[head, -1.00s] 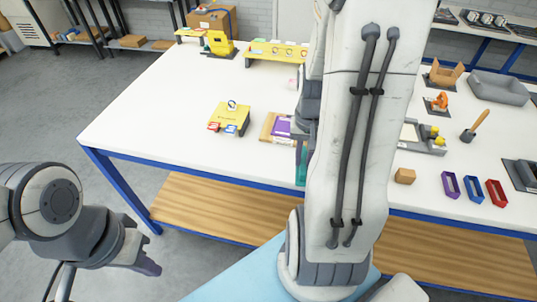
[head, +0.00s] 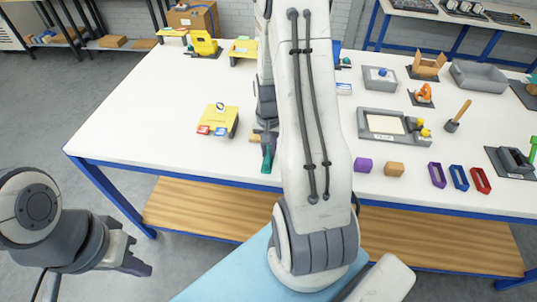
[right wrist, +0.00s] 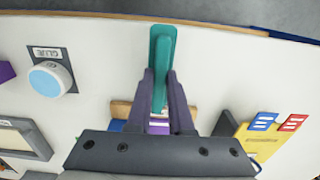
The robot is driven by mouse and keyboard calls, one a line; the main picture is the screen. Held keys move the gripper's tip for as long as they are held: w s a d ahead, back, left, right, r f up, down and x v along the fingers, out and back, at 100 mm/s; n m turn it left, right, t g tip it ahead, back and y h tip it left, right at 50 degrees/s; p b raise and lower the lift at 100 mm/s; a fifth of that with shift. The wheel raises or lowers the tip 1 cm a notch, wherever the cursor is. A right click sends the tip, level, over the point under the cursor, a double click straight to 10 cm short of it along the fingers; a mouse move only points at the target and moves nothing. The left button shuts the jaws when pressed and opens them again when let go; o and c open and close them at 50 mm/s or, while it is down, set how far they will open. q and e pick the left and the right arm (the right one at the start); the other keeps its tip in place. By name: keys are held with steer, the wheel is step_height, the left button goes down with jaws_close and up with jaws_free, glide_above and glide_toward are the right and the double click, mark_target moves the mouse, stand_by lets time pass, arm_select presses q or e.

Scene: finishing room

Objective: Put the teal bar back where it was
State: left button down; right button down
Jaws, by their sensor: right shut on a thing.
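The teal bar (head: 267,160) is held in my right gripper (head: 266,138), near the table's front edge in the head view. In the right wrist view the teal bar (right wrist: 162,50) sticks out past the two dark fingertips, which are shut on it. Whether it touches the table is hard to tell. My left gripper (head: 136,263) is at the lower left, off the table's front left corner and empty; its finger gap is not clear. My right arm hides part of the table behind it.
In the right wrist view, a wooden piece (right wrist: 120,109) lies close by my fingers and a glue pot (right wrist: 48,78) stands left. A purple block (head: 363,164) and a wooden block (head: 394,169) lie right of my arm.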

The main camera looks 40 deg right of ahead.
mark_target(269, 152)
step_height(269, 152, down, 3)
steer(key=shift+f+p, duration=0.1)
steer(key=shift+p, duration=0.25)
steer(key=shift+f, duration=0.1)
steer(key=c, duration=0.8)
jaws_free()
